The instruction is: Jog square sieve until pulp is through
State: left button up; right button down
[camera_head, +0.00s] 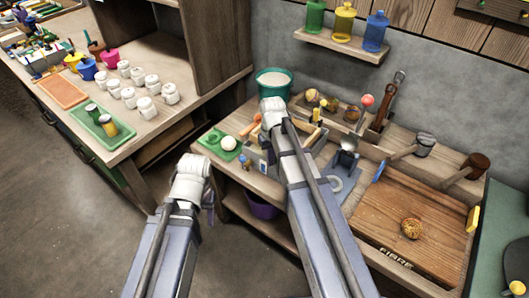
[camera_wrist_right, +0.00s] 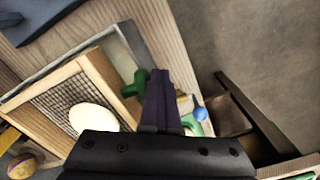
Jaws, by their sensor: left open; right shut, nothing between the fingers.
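The square sieve (camera_wrist_right: 92,70) shows in the right wrist view as a wooden frame with dark mesh. A white lump of pulp (camera_wrist_right: 92,118) lies on the mesh. The sieve sits in a grey tray (camera_wrist_right: 122,47), with a green handle-like part (camera_wrist_right: 133,84) at its edge. My right gripper (camera_wrist_right: 163,98) is shut and empty, close beside that green part. In the head view my right arm hides most of the sieve and tray. My left gripper (camera_head: 210,204) is open and empty, in front of the bench, apart from the sieve.
A green tub (camera_head: 274,84) stands behind the sieve, and a green mat (camera_head: 219,144) with a white lump lies to its left. A wooden board tray marked FIBRE (camera_head: 440,232) is at the right. Mallets (camera_head: 470,170) lie along the back. Floor is clear at the left.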

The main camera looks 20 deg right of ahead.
jog(key=shift+w+d, duration=0.55)
jog(key=shift+d, duration=0.05)
jog(key=s+a, duration=0.3)
jog(key=a, duration=0.1)
jog(key=shift+s, duration=0.2)
jog(key=shift+a, duration=0.1)
dwell(0.9)
jog(key=w+d, duration=0.1)
jog(key=d, duration=0.1)
jog(key=w+d, duration=0.2)
jog(key=shift+w+d, duration=0.15)
jog(key=shift+w, duration=0.1)
jog(key=s+a, duration=0.1)
jog(key=a, duration=0.1)
jog(key=s+a, duration=0.2)
jog(key=shift+s+a, duration=0.15)
jog(key=shift+s, duration=0.1)
